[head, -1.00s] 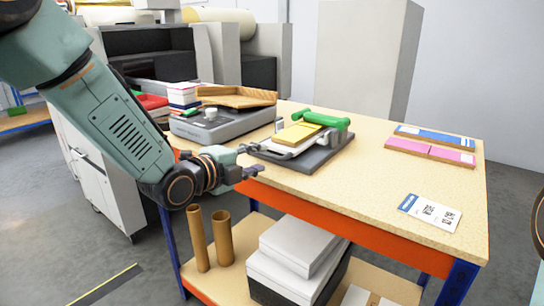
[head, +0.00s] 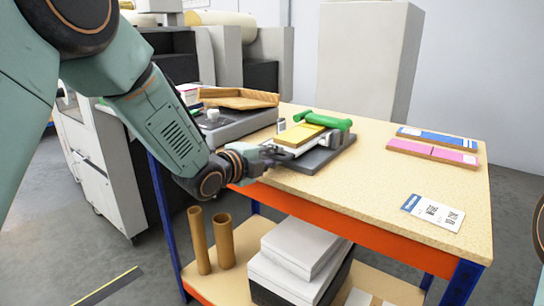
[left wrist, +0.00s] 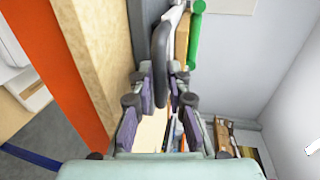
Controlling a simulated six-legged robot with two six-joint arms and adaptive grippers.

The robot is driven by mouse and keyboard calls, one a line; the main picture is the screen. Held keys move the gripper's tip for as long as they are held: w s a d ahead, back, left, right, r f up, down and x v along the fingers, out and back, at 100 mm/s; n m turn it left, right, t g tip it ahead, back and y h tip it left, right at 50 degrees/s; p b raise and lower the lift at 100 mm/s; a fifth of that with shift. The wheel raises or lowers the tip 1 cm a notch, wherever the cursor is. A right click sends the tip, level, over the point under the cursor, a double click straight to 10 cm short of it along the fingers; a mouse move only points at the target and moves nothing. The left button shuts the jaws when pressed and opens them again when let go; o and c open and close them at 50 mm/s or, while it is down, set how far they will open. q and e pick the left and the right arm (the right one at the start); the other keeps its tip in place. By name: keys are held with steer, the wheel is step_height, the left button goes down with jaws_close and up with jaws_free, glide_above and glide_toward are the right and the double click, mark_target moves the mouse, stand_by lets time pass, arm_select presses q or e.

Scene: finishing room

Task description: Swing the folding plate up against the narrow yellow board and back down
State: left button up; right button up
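The narrow yellow board (head: 299,135) lies on a pale plate (head: 322,142) over a dark grey base (head: 318,160) on the bench, and its edge shows in the left wrist view (left wrist: 182,42). A green bar handle (head: 328,119) is at its far end. My left gripper (head: 284,153) is at the near left end of this device. In the left wrist view its fingers (left wrist: 162,92) are apart, with a dark rounded handle (left wrist: 172,58) between their tips. I cannot tell whether they touch it. My right gripper is not in view.
A grey machine (head: 235,124) with a wooden tray (head: 238,98) stands on the bench at left. Pink and blue strips (head: 434,150) and a printed card (head: 432,212) lie at right. The bench top between them is clear. Boxes (head: 300,262) and tubes (head: 199,240) stand on the lower shelf.

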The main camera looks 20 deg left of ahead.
arm_select(q)
jaws_close()
steer(key=shift+w, duration=0.1)
stand_by(0.3)
